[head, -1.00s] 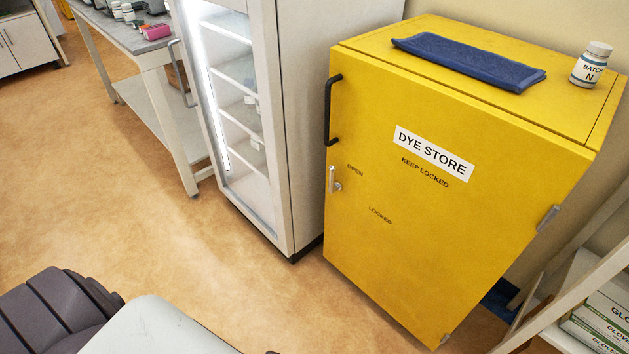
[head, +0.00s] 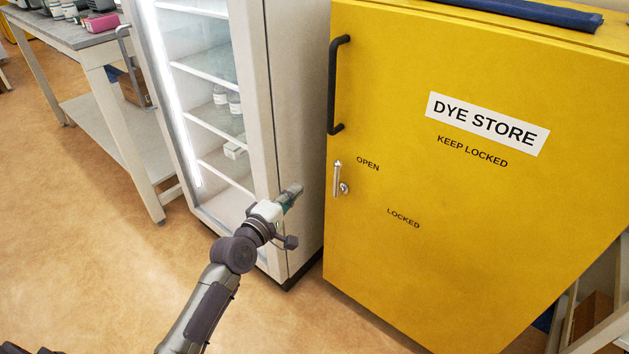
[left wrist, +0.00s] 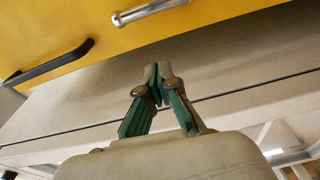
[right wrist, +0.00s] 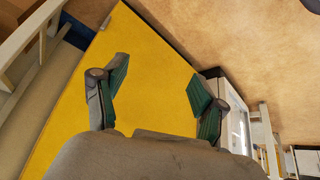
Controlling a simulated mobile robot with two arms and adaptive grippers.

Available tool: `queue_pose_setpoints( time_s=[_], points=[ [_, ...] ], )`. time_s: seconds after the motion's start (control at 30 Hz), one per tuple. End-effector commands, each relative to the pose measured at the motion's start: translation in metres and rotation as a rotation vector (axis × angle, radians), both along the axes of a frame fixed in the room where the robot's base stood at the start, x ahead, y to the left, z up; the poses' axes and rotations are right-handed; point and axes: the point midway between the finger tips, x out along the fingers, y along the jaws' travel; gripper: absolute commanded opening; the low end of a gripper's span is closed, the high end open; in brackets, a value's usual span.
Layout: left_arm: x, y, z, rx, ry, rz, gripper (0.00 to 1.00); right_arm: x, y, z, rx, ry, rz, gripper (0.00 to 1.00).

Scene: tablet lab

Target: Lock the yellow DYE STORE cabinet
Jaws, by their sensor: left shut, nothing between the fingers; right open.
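The yellow DYE STORE cabinet (head: 480,230) stands at the right of the head view, its door shut. A small metal lock lever (head: 338,180) points up, beside the word OPEN; LOCKED is printed lower right. The lever also shows at the top of the left wrist view (left wrist: 150,11). A black door handle (head: 333,85) is above it. My left gripper (head: 296,189) is shut and empty, left of the lever and apart from it. My right gripper (right wrist: 155,80) is open and empty, with the yellow cabinet (right wrist: 130,60) in front of it; it is outside the head view.
A white glass-fronted fridge (head: 285,100) stands close left of the cabinet, right behind my left gripper. A bench (head: 100,35) with bottles is further left. A folded blue cloth (head: 530,12) lies on the cabinet top. Floor (head: 110,250) in front is clear.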

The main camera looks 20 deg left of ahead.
Motion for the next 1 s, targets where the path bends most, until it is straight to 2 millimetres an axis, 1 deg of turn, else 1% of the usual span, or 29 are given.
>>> queue_pose_setpoints(
  time_s=[0.13,0.4,0.53,0.67,0.77,0.8,1.0],
  points=[
    [0.0,0.0,0.007,-0.02,-0.014,-0.004,0.0,-0.002,0.0,0.005,0.0,-0.005,0.0,0.71],
    [0.001,0.0,0.007,-0.018,-0.014,-0.003,0.0,-0.001,0.0,0.005,0.001,-0.008,0.0,0.71],
    [0.008,-0.002,0.007,-0.018,-0.016,-0.003,0.0,0.006,0.002,0.006,0.009,-0.041,0.003,0.71],
    [0.027,-0.006,0.006,-0.018,-0.016,-0.003,0.0,0.023,0.008,0.012,0.028,-0.133,0.011,0.71],
    [0.045,-0.01,0.006,-0.019,-0.016,-0.003,0.0,0.04,0.014,0.021,0.05,-0.233,0.019,0.71],
    [0.052,-0.011,0.006,-0.019,-0.016,-0.003,0.0,0.048,0.017,0.026,0.059,-0.276,0.022,0.71],
    [0.084,-0.018,0.005,-0.017,-0.015,-0.003,0.0,0.079,0.029,0.054,0.109,-0.498,0.037,0.71]
  ],
)
